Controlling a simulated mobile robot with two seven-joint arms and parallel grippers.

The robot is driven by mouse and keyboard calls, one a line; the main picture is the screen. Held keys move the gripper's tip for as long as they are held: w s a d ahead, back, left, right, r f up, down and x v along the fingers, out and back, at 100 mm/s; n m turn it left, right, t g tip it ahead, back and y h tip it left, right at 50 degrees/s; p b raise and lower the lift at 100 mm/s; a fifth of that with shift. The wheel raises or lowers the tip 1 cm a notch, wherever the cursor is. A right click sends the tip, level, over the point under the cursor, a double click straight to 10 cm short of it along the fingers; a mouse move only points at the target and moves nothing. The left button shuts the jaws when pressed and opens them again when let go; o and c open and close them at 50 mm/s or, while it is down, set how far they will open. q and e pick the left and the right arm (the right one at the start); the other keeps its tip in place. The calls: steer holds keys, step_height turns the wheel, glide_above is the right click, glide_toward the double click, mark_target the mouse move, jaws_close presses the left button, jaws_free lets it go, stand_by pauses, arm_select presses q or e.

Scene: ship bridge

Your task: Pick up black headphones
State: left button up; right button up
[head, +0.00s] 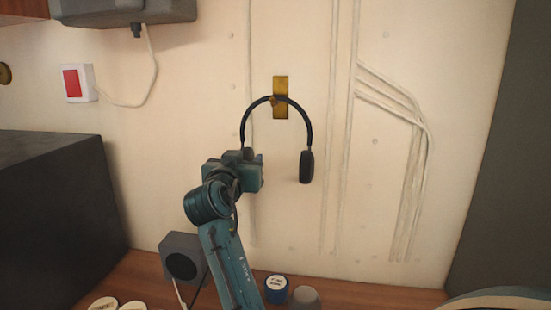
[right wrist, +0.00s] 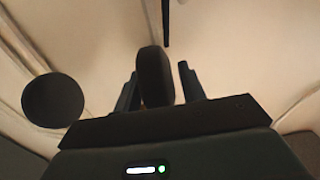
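The black headphones (head: 307,122) hang by their headband from a brass wall hook (head: 281,84). Their right ear cup (head: 306,167) hangs free. The left ear cup is hidden behind my right gripper (head: 248,156) in the head view. In the right wrist view, one ear cup (right wrist: 154,76) stands between the two fingers of my right gripper (right wrist: 160,84). A gap shows between this cup and the right finger, and the left finger is close beside it. A round dark pad (right wrist: 52,100), apparently the other cup, is at the left. My left gripper is out of view.
A wooden counter (head: 140,276) runs below, with a grey speaker-like box (head: 183,257), a blue-lidded container (head: 276,288) and a rounded grey object (head: 305,297). A dark cabinet (head: 60,210) stands left. The wall right of the headphones carries pipes (head: 410,180).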

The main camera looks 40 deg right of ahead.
steer(key=c, duration=0.6)
steer(key=shift+r, duration=0.1)
